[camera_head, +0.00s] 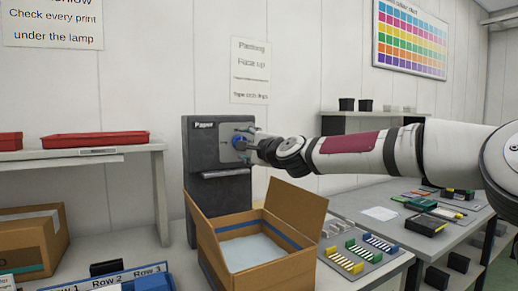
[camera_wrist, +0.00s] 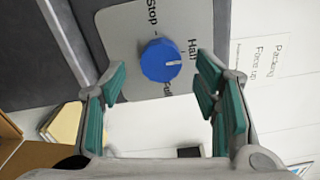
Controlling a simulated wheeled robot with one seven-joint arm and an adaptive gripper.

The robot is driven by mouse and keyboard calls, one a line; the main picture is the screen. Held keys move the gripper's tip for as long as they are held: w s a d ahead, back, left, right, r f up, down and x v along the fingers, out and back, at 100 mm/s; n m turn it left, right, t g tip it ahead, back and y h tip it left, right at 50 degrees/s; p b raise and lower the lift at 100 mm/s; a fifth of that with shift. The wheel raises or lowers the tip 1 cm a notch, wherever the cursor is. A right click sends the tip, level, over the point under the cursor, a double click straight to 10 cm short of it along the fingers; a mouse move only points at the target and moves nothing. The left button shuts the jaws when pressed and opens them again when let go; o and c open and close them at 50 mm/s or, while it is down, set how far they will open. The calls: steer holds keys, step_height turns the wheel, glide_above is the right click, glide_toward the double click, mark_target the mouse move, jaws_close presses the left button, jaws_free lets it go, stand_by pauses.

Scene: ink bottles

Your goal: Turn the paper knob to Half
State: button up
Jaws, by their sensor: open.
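The paper knob (camera_wrist: 160,61) is a round blue dial with a white mark on a light grey plate (camera_wrist: 120,40). In the wrist view its mark points right, toward the side of the word Half. Stop is printed above the knob and Full, partly hidden, below it. My gripper (camera_wrist: 163,76) is open, its teal-padded fingers to the left and right of the knob with gaps on both sides.
An open cardboard box (camera_head: 235,262) with white contents stands below the unit. A bench (camera_head: 385,205) on the right holds coloured racks and cartridges. A red tray (camera_head: 95,144) lies on a shelf at the left. A paper sign (camera_head: 250,70) hangs above the unit.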

steer(key=v, duration=0.9)
steer(key=shift+d, duration=0.15)
steer(key=shift+s, duration=0.1)
steer(key=shift+s, duration=0.1)
